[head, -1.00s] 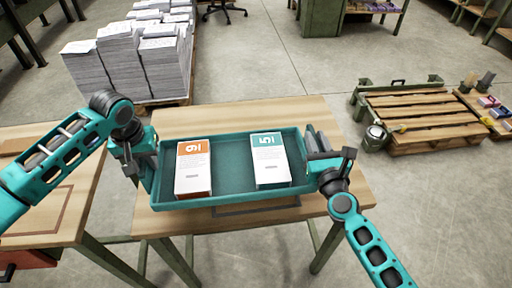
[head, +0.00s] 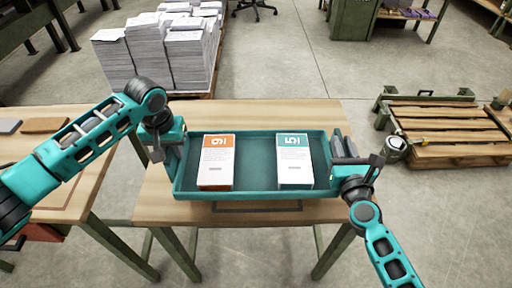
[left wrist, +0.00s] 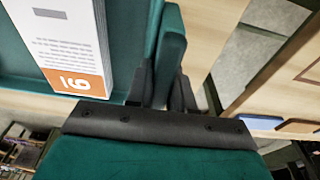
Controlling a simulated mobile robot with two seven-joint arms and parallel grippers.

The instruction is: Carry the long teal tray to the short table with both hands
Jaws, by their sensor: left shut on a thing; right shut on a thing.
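The long teal tray (head: 255,178) is level over the short wooden table (head: 262,113) in the head view; I cannot tell whether it touches the top. It holds an orange-banded stack marked 6 (head: 216,163) at left and a teal-banded stack marked 5 (head: 295,163) at right. My left gripper (head: 172,150) is shut on the tray's left end wall. My right gripper (head: 343,157) is shut on its right end wall. The left wrist view shows the fingers (left wrist: 165,85) at the tray wall, beside the orange-banded stack (left wrist: 75,45).
Another wooden table (head: 75,165) stands at left with flat dark and brown pieces on it. Tall paper stacks (head: 165,50) sit on a pallet behind. A wooden pallet (head: 450,130) lies on the floor at right. The floor between is clear.

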